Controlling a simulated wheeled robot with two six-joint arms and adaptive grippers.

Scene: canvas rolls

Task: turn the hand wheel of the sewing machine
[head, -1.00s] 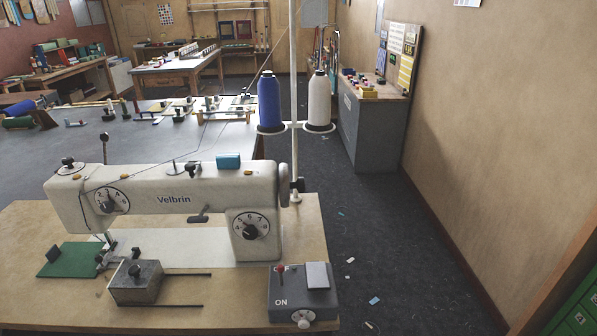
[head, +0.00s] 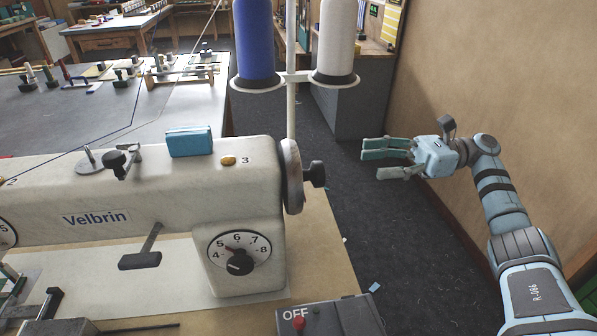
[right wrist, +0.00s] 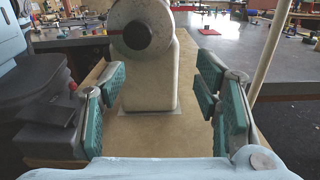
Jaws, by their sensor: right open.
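The sewing machine (head: 120,210), cream and marked Velbrin, stands at the left of the head view. Its hand wheel (head: 291,177) is a pale disc on the right end, with a black knob (head: 316,174) at its centre. The wheel also shows end-on in the right wrist view (right wrist: 141,14), above and slightly left of centre. My right gripper (head: 372,160) is open and empty, right of the knob and apart from it. Its teal fingers stand wide apart in the right wrist view (right wrist: 163,80). My left gripper is not in view.
A blue thread cone (head: 255,40) and a white one (head: 337,40) stand on a rack behind the wheel, on a thin pole (head: 291,122). Free floor lies at right, bounded by a wall.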

